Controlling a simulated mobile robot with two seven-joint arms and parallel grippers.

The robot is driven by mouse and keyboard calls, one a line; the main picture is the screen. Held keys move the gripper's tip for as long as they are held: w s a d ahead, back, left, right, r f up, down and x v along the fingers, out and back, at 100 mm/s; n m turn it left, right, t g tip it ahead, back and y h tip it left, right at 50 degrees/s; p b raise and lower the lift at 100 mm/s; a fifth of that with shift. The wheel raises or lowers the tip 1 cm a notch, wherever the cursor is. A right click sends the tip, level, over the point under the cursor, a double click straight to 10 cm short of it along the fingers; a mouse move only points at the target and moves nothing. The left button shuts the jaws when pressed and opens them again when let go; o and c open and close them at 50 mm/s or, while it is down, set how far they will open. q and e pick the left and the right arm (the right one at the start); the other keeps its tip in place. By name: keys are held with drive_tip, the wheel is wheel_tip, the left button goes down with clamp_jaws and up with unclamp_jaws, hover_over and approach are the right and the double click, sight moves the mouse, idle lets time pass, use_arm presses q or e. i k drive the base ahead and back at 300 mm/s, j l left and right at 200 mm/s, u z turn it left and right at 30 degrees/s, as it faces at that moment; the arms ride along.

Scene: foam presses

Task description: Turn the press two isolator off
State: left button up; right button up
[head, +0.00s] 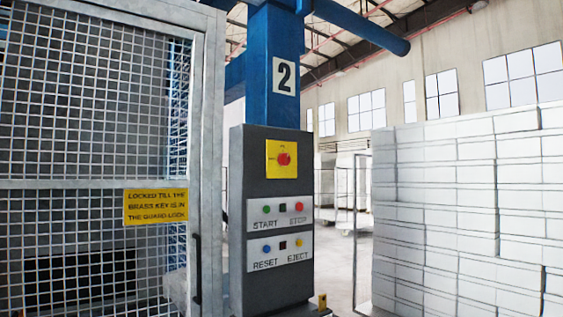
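The press two isolator (284,159) is a red rotary knob on a yellow plate, high on a dark grey control box (237,220). Its exact handle position is too small to read. The box is fixed to a blue column (262,60) that bears a white plate with a black number 2 (284,77). Below the isolator are a START and STOP panel (283,227) and a RESET and EJECT panel (265,255). Neither of my grippers shows in the head view.
A mesh guard gate (205,120) with a yellow guard-lock notice (155,206) stands left of the box. Stacked white foam blocks (460,210) form a tall wall at the right. A small brass-coloured piece (322,301) shows at the box's foot.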

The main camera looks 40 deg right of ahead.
sight(283, 160)
drive_tip(key=i+l, duration=0.1)
drive_tip(key=l, duration=0.3)
drive_tip(key=i+l+z, duration=0.1)
drive_tip(key=l, duration=0.3)
drive_tip(key=i+l+z, duration=0.1)
drive_tip(key=l, duration=0.3)
drive_tip(key=i+l, duration=0.15)
drive_tip(key=l, duration=0.25)
drive_tip(key=i+l+z, duration=0.1)
drive_tip(key=l, duration=0.3)
